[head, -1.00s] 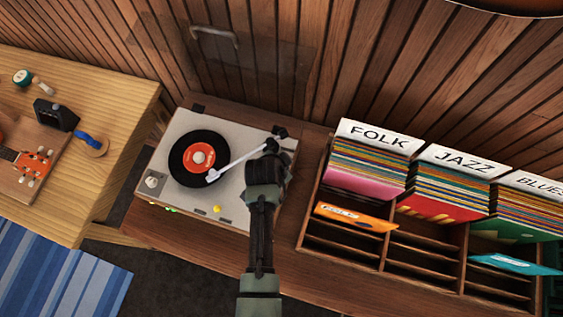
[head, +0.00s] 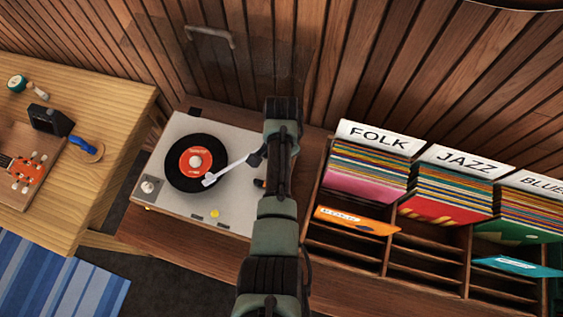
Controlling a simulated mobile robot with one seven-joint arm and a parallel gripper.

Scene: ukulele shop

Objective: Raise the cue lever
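The turntable (head: 178,128) is a pale grey deck with a black record (head: 184,178) that has an orange label. Its white tonearm (head: 232,168) reaches over the record from the right, with the headshell near the record's lower right edge. I cannot make out the cue lever; the deck's right side by the tonearm base is covered by my arm. My gripper (head: 258,170) is mostly hidden under my wrist there. Small dark parts show at the wrist's left edge, but I cannot tell fingers from turntable parts, or whether anything is touched.
The clear lid (head: 212,36) stands raised behind the deck. To the right is a record rack (head: 311,205) with Folk, Jazz and Blues sections. A wooden workbench (head: 108,112) with a ukulele (head: 28,170) and small tools is at left. A knob (head: 149,186) and a yellow button (head: 214,213) sit on the deck.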

